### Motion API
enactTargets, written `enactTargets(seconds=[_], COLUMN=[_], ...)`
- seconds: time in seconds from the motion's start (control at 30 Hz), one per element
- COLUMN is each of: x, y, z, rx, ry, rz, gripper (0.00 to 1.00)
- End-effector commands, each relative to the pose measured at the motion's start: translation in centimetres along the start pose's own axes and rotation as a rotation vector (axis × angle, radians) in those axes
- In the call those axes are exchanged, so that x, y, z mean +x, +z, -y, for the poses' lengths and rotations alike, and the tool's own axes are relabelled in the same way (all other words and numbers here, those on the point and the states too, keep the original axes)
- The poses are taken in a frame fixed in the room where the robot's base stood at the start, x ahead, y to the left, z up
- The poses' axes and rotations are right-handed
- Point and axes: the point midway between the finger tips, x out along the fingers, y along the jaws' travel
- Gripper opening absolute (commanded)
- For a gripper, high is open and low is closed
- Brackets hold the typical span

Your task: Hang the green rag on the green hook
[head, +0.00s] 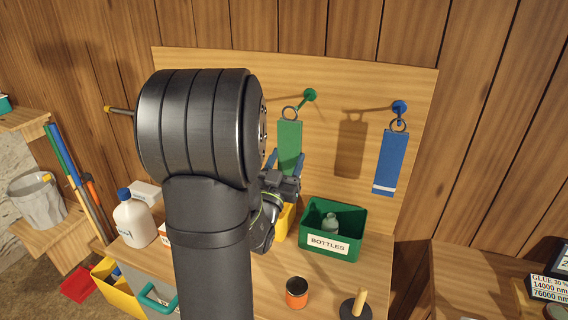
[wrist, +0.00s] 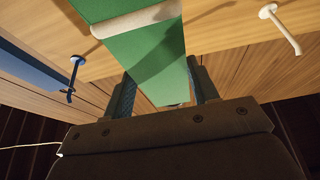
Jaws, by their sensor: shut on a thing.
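The green rag (head: 289,143) hangs upright with a dark ring (head: 290,113) at its top. My gripper (head: 283,182) is shut on the rag's lower part. In the wrist view the rag (wrist: 135,45), with a pale band across it, runs between the two fingers of my gripper (wrist: 163,90). The green hook (head: 309,95) sticks out of the wooden board, just right of and slightly above the ring in the head view. I cannot tell whether the ring is around the hook's peg. The green hook is hidden in the wrist view.
A blue rag (head: 390,160) hangs at the blue hook (head: 400,107) to the right. A white hook (wrist: 280,25) shows in the wrist view. Below stand a green BOTTLES bin (head: 332,230), an orange jar (head: 297,292) and a white bottle (head: 134,220). My arm hides part of the board.

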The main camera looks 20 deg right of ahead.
Motion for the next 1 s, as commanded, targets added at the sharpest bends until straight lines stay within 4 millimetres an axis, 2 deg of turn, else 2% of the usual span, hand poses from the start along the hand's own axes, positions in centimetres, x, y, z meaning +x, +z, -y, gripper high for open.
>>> enactTargets(seconds=[1.0], x=[5.5], y=[2.8], z=[-0.1], rx=[-0.001], ry=[-0.001], rz=[0.001], gripper=[0.28])
